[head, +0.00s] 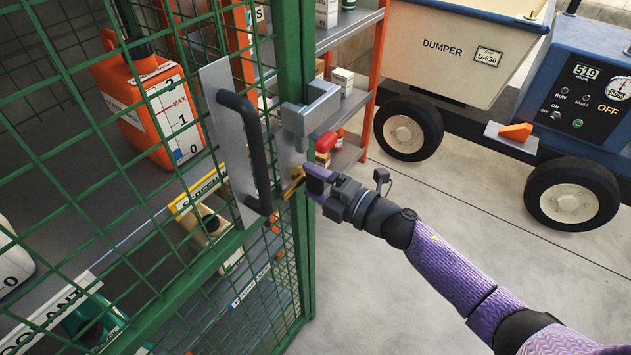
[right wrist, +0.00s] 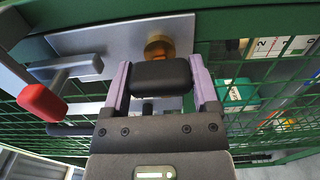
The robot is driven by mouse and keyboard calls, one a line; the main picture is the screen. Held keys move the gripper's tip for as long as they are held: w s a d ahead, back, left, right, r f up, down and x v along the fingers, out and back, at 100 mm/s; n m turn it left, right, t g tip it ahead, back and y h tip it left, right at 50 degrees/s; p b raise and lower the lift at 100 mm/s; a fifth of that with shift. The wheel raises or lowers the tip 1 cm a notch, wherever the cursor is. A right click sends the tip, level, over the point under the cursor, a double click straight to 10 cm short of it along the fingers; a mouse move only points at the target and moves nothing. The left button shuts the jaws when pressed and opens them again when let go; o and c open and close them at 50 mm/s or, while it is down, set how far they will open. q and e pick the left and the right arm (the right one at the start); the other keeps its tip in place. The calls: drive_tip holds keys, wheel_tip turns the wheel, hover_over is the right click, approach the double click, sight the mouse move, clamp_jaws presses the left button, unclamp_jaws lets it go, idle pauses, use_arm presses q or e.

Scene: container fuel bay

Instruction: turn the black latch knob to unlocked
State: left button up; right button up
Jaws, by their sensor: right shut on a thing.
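The black latch knob (right wrist: 161,73) sits between the two purple fingers of my right gripper (right wrist: 163,86) in the right wrist view. The fingers touch its two ends. A brass collar (right wrist: 160,47) shows behind the knob, against the steel latch plate (right wrist: 115,43). In the head view my right gripper (head: 316,180) is at the gate's edge, and the brass collar (head: 292,186) shows just left of its fingers. The knob is mostly hidden there. No lock marking can be read. My left gripper is not in view.
A red-tipped lever (head: 326,141) on a grey latch block (head: 310,115) is just above my right gripper. A black pull handle (head: 248,150) is to its left on the green mesh gate (head: 160,240). A dumper (head: 450,50) stands behind right. The floor (head: 430,215) between is clear.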

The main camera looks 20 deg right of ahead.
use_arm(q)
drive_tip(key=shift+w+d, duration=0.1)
use_arm(e)
drive_tip(key=o, duration=0.9)
drive_tip(key=shift+o, duration=1.1)
use_arm(q)
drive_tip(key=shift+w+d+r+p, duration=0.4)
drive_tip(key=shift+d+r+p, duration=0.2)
drive_tip(key=shift+p, duration=0.05)
use_arm(e)
drive_tip(key=v, duration=1)
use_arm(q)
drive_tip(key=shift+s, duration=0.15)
